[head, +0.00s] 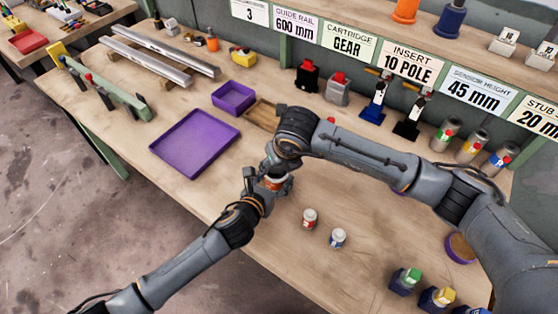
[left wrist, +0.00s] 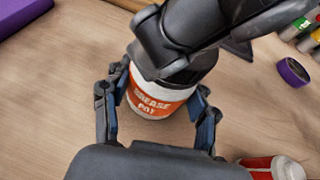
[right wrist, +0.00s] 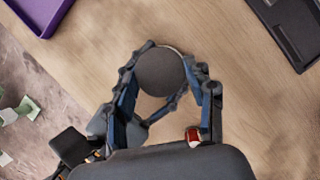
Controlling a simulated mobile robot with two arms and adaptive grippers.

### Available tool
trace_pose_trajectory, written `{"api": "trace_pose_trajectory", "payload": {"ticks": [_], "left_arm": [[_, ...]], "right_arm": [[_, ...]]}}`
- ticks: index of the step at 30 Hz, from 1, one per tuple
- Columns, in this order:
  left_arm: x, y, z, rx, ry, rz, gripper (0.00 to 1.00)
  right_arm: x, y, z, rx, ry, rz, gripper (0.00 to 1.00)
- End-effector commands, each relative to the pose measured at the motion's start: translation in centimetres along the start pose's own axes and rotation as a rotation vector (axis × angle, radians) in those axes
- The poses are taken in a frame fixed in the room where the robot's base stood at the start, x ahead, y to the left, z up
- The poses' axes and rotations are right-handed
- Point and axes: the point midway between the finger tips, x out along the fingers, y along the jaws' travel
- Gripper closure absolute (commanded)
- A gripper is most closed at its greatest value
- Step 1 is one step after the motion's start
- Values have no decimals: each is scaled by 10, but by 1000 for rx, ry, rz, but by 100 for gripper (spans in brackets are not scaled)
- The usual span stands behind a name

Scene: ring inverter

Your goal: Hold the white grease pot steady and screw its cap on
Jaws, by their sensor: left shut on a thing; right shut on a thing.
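The white grease pot (head: 274,184) has an orange label and stands at the bench's middle, mostly hidden by my grippers. In the left wrist view the pot (left wrist: 156,104) looks upright, its label reading GREASE POT. My left gripper (left wrist: 160,112) is shut around its body, one finger on each side. The dark round cap (right wrist: 160,72) is between the fingers of my right gripper (right wrist: 164,78), which is shut on it from above. In the left wrist view the cap is at the pot's top; whether its thread is engaged cannot be seen.
A red-labelled bottle (head: 309,219) and a blue-labelled bottle (head: 338,238) stand close by on the right. A purple tray (head: 195,145), a purple bin (head: 233,97) and a wooden tray (head: 262,114) lie behind and left. Bare bench surrounds the two bottles.

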Motion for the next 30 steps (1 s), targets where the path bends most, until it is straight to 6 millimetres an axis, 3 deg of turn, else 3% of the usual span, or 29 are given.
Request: {"api": "trace_pose_trajectory", "payload": {"ticks": [10, 22, 24, 26, 30], "left_arm": [[0, 0, -2, -1, 4, 1, 100], [0, 0, -2, -1, 4, 1, 100], [0, 0, -2, -1, 4, 1, 100], [0, 0, -2, -1, 4, 1, 100], [0, 0, -2, -1, 4, 1, 100]], "right_arm": [[1, 6, 2, 545, 3, -223, 55], [0, 6, 2, 626, -1, -256, 55], [0, 6, 2, 625, -1, -255, 36], [0, 6, 2, 625, -1, -255, 24], [1, 6, 2, 624, 0, -255, 23]]}}
